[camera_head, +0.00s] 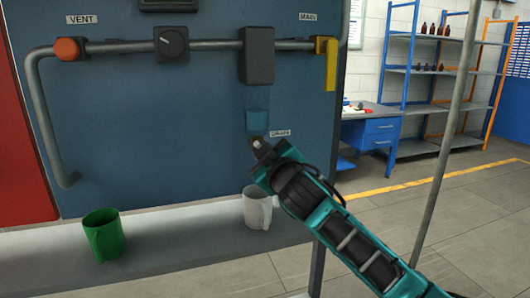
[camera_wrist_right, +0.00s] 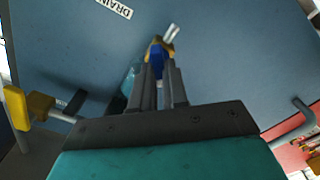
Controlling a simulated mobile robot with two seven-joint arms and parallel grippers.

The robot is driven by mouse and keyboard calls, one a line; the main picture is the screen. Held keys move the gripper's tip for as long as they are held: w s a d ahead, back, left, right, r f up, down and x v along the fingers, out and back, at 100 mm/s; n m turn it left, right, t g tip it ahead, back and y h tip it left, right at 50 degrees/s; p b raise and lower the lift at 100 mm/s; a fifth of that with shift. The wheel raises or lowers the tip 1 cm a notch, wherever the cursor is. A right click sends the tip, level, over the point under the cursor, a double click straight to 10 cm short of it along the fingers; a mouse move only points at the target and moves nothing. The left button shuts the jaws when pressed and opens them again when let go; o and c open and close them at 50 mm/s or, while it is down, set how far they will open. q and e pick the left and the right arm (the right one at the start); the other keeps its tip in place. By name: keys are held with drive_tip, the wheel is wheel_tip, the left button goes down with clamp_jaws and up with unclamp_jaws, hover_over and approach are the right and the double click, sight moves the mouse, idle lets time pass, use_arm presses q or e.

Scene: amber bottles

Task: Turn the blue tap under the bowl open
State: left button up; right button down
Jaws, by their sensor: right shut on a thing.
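The bowl (camera_head: 257,118) is a see-through blue-teal cup under a dark box on the pipe, by the DRAIN label. The blue tap (camera_wrist_right: 155,60), with a brass body and a pale metal end, shows in the right wrist view between my fingertips. In the head view my gripper hides the tap. My right gripper (camera_head: 259,146) reaches up from the lower right to just below the bowl. In the right wrist view its fingers (camera_wrist_right: 162,74) are shut on the blue tap. My left gripper is not in view.
A yellow handle (camera_head: 330,62) is at the pipe's right end, near MAIN. A round knob (camera_head: 171,43) and an orange knob (camera_head: 70,49) sit further left. A white mug (camera_head: 259,210) and a green mug (camera_head: 102,234) stand on the ledge below.

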drive_tip(key=shift+f+n, duration=0.2)
drive_tip(key=shift+n, duration=4.7)
drive_tip(key=c, duration=1.1)
unclamp_jaws()
drive_tip(key=shift+c, duration=0.2)
drive_tip(key=shift+a, duration=0.1)
drive_tip(key=shift+s, duration=0.1)
drive_tip(key=v, duration=1.2)
drive_tip(key=shift+s+b, duration=0.35)
drive_tip(key=shift+b, duration=0.05)
